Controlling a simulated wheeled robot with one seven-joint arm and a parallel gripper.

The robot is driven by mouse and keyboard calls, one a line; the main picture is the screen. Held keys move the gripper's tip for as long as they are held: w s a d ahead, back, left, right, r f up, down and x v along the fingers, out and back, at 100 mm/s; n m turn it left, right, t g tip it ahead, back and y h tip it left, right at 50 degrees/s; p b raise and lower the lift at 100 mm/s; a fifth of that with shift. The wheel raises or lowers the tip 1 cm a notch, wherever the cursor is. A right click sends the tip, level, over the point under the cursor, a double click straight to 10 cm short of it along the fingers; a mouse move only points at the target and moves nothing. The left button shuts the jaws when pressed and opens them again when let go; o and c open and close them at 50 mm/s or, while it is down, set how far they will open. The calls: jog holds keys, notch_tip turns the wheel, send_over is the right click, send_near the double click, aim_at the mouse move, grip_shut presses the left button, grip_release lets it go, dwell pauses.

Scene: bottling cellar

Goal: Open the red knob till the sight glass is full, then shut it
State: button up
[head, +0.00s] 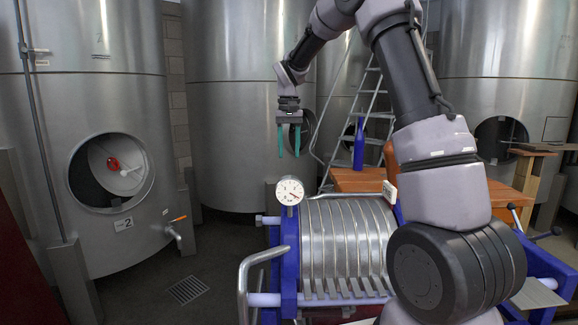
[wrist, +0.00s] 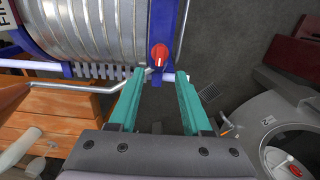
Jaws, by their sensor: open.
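A red knob (wrist: 159,55) with a pale mark shows in the wrist view, by the corner of the blue press frame (wrist: 161,20). I cannot pick it out on the press in the head view. My gripper (head: 288,154) is open and empty, hanging fingers-down above the round white-faced gauge (head: 289,191). In the wrist view its green fingertips (wrist: 160,74) lie either side of and just below the knob in the picture, apart from it. I cannot make out a sight glass in either view.
The ribbed plate press (head: 348,245) stands below my arm, with a bent grey pipe (head: 256,262) at its left. Tank 2 at left has an open hatch with another red handle (head: 112,163). A blue bottle (head: 359,145) stands on the wooden table (head: 358,181). Floor between is clear.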

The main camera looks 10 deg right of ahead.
jog(key=shift+r, duration=1.4)
jog(key=s+d+r+t+y, duration=0.1)
jog(key=s+d+r+t, duration=0.1)
jog(key=s+r, duration=0.35)
jog(key=s+d+r+t, duration=0.1)
jog(key=s+d+r, duration=0.15)
jog(key=s, duration=0.65)
jog(key=s+d+f+m+t+y, duration=0.1)
jog(key=s+t, duration=0.3)
jog(key=s, duration=1.3)
jog(key=shift+d+m, duration=0.15)
jog(key=shift+m, duration=0.45)
